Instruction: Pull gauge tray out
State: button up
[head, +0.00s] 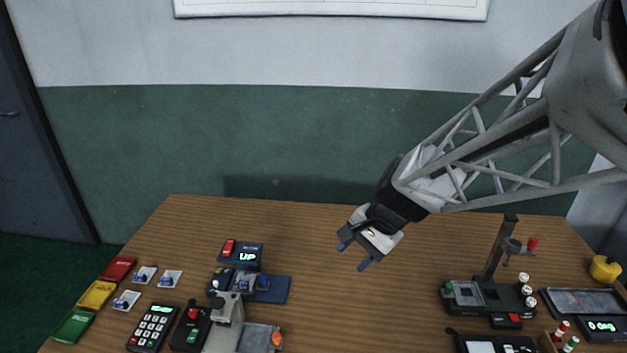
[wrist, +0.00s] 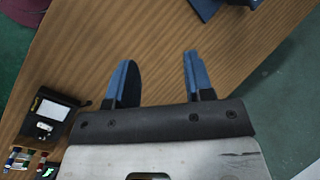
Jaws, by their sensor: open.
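My gripper (head: 352,256) is open and empty, with two blue fingertips, held above the middle of the table; the wrist view also shows it (wrist: 158,62) with bare wood between the fingers. At the left centre of the head view stands a small dark device with a lit display reading "UP" (head: 247,257). A blue plate (head: 274,290) lies just below it. A grey tray-like part with an orange knob (head: 258,338) sits at the front edge of the picture, beside a grey upright unit (head: 226,312). I cannot tell which part is the gauge tray. My gripper touches none of these.
A keypad (head: 153,326) stands in front. A stand with a lever (head: 490,290), a scale (head: 603,325) and a yellow weight (head: 605,268) are at right. The table's middle is clear.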

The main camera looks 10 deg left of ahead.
jog(key=w+a+f+m+y, duration=0.2)
jog(key=w+a+f+m, duration=0.2)
jog(key=w+a+f, duration=0.5)
jog(key=m+g+y, duration=0.1)
jog(key=m+y, duration=0.1)
jog(key=m, duration=0.3)
send_near(264, 277)
jog(key=shift+x, duration=0.9)
jog(key=shift+a, duration=0.15)
jog(key=shift+x, duration=3.75)
jog(key=shift+f, duration=0.1)
jog(key=shift+c, duration=0.2)
grip_shut()
